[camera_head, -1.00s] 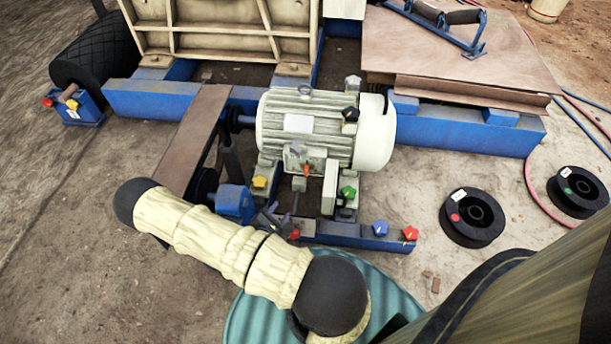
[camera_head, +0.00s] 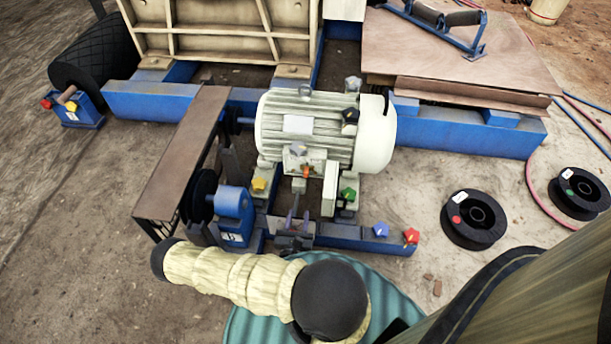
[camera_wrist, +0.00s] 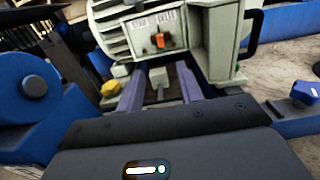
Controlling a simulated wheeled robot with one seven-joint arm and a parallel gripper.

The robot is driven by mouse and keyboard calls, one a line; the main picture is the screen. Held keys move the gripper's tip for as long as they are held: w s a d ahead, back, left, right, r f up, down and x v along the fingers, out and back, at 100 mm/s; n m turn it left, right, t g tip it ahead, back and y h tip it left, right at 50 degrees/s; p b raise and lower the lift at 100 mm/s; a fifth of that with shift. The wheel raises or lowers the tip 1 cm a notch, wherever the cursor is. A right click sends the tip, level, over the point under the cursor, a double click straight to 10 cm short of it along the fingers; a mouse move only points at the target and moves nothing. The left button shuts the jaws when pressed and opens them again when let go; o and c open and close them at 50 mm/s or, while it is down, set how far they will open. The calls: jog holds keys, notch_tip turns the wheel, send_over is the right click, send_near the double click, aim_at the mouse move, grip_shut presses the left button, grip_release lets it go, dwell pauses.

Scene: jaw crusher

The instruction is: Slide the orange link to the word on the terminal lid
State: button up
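The terminal lid (camera_head: 318,155) is a pale box face on the front of the motor. It also shows at the top of the wrist view (camera_wrist: 186,37), with two small white word labels (camera_wrist: 152,21) side by side, too small to read surely. The orange link (camera_head: 306,173) sits on the lid, just below the labels in the wrist view (camera_wrist: 159,41). My gripper (camera_head: 297,214) is below and in front of the lid, apart from the link. In the wrist view its two fingers (camera_wrist: 159,70) are spread, with nothing held between them.
A grey block (camera_wrist: 158,77) on a stem shows beyond the gap between my fingers. Yellow (camera_head: 259,184), green (camera_head: 348,193) and blue (camera_head: 380,229) knobs stand around the motor (camera_head: 280,126). A blue bearing housing (camera_head: 232,207) and brown belt guard (camera_head: 181,160) are at left.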

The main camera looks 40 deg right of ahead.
aim_at(306, 174)
jog(key=x, duration=1.7)
jog(key=shift+a, duration=0.1)
grip_shut()
